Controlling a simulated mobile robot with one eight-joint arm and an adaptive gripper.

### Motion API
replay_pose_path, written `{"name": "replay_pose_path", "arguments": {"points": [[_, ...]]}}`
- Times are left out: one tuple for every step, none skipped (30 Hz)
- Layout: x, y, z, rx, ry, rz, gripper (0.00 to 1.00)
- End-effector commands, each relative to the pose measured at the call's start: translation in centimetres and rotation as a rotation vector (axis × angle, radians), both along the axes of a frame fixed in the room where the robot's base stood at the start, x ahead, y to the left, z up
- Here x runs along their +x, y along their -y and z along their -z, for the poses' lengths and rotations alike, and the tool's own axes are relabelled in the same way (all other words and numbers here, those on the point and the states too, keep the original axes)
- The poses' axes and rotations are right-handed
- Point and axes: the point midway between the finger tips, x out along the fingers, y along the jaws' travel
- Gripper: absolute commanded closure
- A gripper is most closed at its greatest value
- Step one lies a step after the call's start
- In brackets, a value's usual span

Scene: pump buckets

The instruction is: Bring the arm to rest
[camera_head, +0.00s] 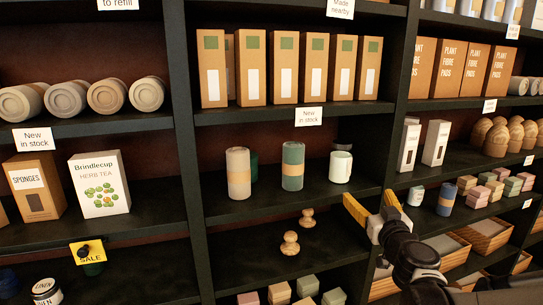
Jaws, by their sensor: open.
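My gripper (374,209) is in front of the dark shelving at the lower right, with its yellow fingers spread apart and nothing between them. My arm reaches in from the bottom right corner. The fingers are near the upright between the middle and right bays, right of two small wooden knobs (290,243) on a lower middle shelf. Whether the fingers touch the shelf cannot be told.
The shelf upright (394,110) is close to my gripper. Wooden crates (486,232) sit at the lower right, and stacked blocks (480,192) are above them. Boxes and rolls fill other shelves.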

Motion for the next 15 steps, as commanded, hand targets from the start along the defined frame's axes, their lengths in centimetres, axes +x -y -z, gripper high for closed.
{"name": "replay_pose_path", "arguments": {"points": [[-1.4, 0.7, -1.6, 0.008, 0.009, 0.061, 0.19], [-2.3, 1.4, -2.4, 0.013, 0.007, 0.105, 0.19], [-3.6, 2.3, -3.1, 0.02, -0.009, 0.166, 0.19], [-4.8, 2.9, -3.3, 0.025, -0.03, 0.21, 0.19], [-6.0, 3.5, -3.3, 0.031, -0.06, 0.25, 0.19], [-7.7, 4.0, -2.8, 0.038, -0.111, 0.298, 0.19], [-9.1, 4.3, -2.3, 0.043, -0.157, 0.327, 0.19], [-10.5, 4.4, -1.5, 0.049, -0.21, 0.35, 0.19], [-12.5, 4.3, -0.2, 0.055, -0.288, 0.371, 0.19], [-14.1, 3.9, 0.9, 0.059, -0.352, 0.376, 0.19], [-15.7, 3.4, 2.1, 0.064, -0.418, 0.374, 0.19], [-17.8, 2.5, 3.8, 0.067, -0.507, 0.359, 0.19], [-19.4, 1.7, 5.0, 0.069, -0.573, 0.339, 0.19], [-21.0, 0.7, 6.2, 0.071, -0.635, 0.313, 0.19], [-22.9, -0.6, 7.5, 0.07, -0.71, 0.274, 0.19]]}}
